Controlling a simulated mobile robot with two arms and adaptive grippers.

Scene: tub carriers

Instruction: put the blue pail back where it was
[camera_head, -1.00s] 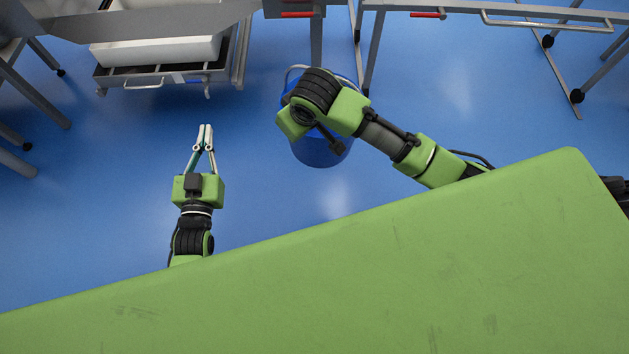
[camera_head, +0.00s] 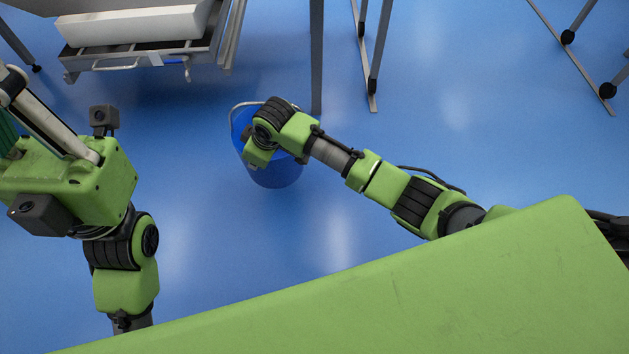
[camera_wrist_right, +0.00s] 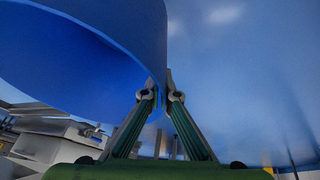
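The blue pail (camera_head: 275,174) is in the middle of the head view, over the blue floor, with its pale handle at its upper left. My right wrist hides part of its top. My right gripper (camera_head: 258,158) is at the pail, its fingers hidden from the head. In the right wrist view, the gripper (camera_wrist_right: 161,94) has its fingertips close together at the edge of the pail (camera_wrist_right: 125,35), pinching its wall. Whether the pail touches the floor I cannot tell. My left gripper (camera_head: 25,115) is raised at the left picture edge, its fingertips cut off.
A white tub (camera_head: 135,24) sits on a grey metal carrier (camera_head: 150,58) at the upper left. Grey table legs (camera_head: 316,60) stand behind the pail, with more legs and castors at the upper right. The blue floor around the pail is open.

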